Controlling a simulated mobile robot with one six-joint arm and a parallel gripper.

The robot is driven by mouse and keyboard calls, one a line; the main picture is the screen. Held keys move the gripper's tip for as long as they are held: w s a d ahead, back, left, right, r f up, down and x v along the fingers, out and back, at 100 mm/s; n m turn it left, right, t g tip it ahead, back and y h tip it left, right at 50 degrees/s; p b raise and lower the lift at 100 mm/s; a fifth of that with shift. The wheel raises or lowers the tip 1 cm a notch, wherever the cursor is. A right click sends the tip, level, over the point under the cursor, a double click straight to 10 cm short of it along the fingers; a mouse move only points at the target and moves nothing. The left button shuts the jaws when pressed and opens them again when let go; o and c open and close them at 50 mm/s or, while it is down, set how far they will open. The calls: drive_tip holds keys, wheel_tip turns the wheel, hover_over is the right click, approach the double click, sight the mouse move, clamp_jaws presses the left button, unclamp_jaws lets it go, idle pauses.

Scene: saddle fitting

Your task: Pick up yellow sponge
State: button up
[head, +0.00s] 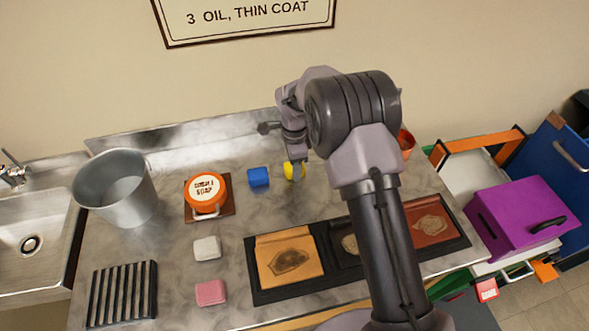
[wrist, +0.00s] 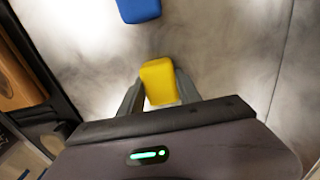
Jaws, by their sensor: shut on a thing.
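The yellow sponge (wrist: 159,80) sits between the two fingers of my gripper (wrist: 160,92) in the wrist view. My gripper is shut on it, with a finger against each side. In the head view the yellow sponge (head: 289,171) shows only in part, with a finger of my gripper (head: 297,172) in front of it. I cannot tell whether the sponge touches the counter or is just above it. A blue sponge (head: 258,177) lies just left of it; it also shows at the top of the wrist view (wrist: 139,10).
The metal counter (head: 225,265) holds a bucket (head: 118,190), an orange soap tin (head: 207,192), white (head: 207,248) and pink (head: 210,293) blocks, a ribbed black rack (head: 122,292) and a black tray (head: 262,294) with leather pieces. A purple box (head: 515,215) stands at right.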

wheel_tip(320, 180, up, 10)
drive_tip(key=p, duration=0.3)
drive_tip(key=o, duration=0.5)
drive_tip(key=c, duration=0.4)
drive_tip(key=shift+o, duration=0.2)
